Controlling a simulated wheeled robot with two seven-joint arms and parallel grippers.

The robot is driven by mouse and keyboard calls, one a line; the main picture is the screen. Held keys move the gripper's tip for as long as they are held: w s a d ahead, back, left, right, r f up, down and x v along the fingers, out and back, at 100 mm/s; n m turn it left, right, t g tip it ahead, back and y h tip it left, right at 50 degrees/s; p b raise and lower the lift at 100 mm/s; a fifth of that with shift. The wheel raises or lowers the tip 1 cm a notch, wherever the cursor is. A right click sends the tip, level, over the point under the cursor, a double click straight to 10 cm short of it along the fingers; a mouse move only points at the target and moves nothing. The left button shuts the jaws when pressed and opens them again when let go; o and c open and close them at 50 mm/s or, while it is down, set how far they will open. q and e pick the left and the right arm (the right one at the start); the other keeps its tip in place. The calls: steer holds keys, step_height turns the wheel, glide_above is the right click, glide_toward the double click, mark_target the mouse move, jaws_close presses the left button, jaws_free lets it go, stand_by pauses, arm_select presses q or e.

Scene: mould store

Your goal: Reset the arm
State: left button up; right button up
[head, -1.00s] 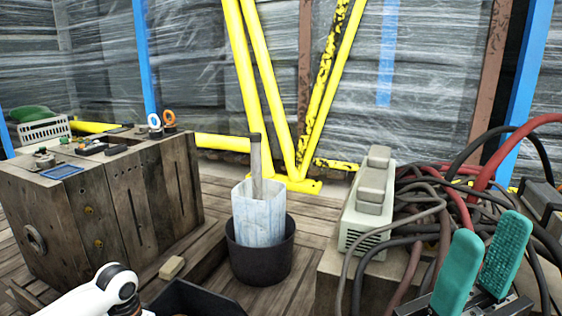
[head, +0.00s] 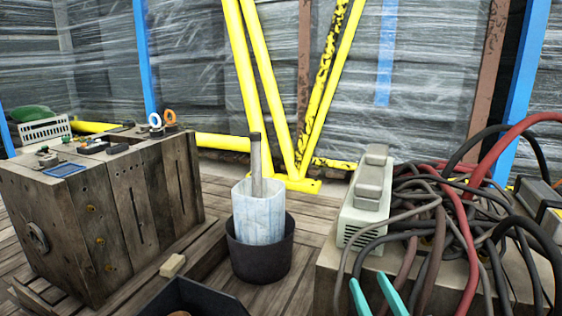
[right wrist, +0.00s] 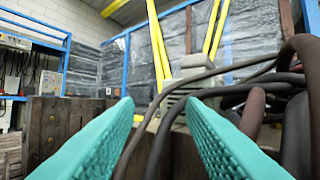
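My right gripper (head: 374,283) shows as two teal fingertips at the bottom edge of the head view, in front of the wooden block with the cables. In the right wrist view its two ribbed teal fingers (right wrist: 160,106) stand apart with nothing held between them. Dark cables pass beyond the fingers there; I cannot tell whether any touch them. My left gripper is not in view.
Tangled cables (head: 440,225) and a beige device (head: 366,203) lie on a wooden block at right. A black bucket (head: 259,262) holding a pale container stands mid-floor. A wooden crate (head: 95,220) is at left, and a black tray (head: 200,294) at bottom.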

steer(key=s+d+f+m+g+h, duration=0.15)
steer(key=f+g, duration=0.25)
steer(key=f, duration=0.5)
steer(key=s+d+f+n+g+h, duration=0.1)
steer(key=s+f+g+h, duration=0.3)
steer(key=f, duration=0.6)
steer(key=s+d+f+g+p, duration=0.4)
steer(key=s+f+g+p, duration=0.8)
steer(key=p, duration=0.6)
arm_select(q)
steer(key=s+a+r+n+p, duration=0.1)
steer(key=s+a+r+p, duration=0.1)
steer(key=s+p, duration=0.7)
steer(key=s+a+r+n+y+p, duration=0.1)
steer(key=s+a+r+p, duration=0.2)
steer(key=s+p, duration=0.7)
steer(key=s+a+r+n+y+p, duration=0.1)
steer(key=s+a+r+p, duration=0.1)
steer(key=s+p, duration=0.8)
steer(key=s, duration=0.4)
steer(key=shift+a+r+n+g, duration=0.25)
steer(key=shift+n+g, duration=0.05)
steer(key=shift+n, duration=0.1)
arm_select(e)
steer(key=s+d+r, duration=0.1)
steer(key=s+r, duration=0.1)
steer(key=s, duration=0.7)
steer(key=s+d+r, duration=0.2)
steer(key=s, duration=0.8)
steer(key=shift+r, duration=0.35)
